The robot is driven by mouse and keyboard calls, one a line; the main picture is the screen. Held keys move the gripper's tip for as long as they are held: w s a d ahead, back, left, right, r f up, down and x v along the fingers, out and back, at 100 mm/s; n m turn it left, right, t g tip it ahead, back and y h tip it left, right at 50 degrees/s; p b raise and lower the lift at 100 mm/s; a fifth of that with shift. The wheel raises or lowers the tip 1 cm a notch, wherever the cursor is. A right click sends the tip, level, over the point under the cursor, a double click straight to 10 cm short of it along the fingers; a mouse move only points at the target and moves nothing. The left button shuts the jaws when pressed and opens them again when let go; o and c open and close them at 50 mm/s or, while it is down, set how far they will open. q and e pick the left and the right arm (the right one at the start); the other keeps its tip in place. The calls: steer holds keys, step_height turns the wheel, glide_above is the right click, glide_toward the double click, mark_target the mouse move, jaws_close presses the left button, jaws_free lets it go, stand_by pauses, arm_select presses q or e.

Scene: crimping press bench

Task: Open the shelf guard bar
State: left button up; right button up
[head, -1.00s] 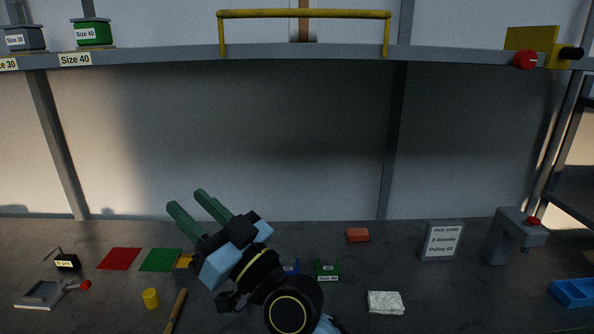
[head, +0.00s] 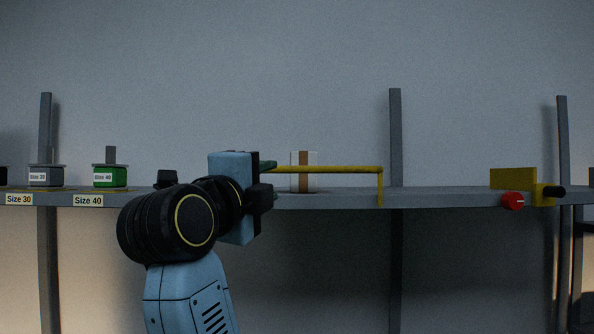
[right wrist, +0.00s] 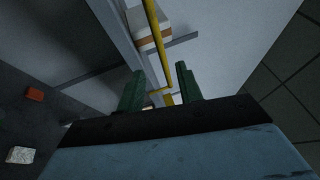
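The yellow shelf guard bar (head: 335,170) runs level above the front edge of the shelf, and its right post stands at the shelf edge. Its left part is hidden behind my right gripper (head: 274,180). The right gripper is at shelf height at the left part of the bar, its green fingers pointing right in the head view. In the right wrist view the bar (right wrist: 156,35) passes between the open fingers of the right gripper (right wrist: 159,70). I cannot tell whether they touch it. My left gripper is not in view.
On the shelf (head: 440,196), a white box with a brown stripe (head: 304,171) stands behind the bar. A green Size 40 die (head: 110,177) and a grey one (head: 46,177) stand left. A yellow block (head: 513,178) and red knob (head: 512,201) are at right.

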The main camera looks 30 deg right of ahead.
mark_target(296, 170)
steer(key=p+x, duration=0.3)
steer(key=x, duration=1)
steer(key=shift+d+f+p, duration=0.1)
steer(key=shift+p, duration=0.25)
steer(key=shift+c, duration=0.4)
jaws_close()
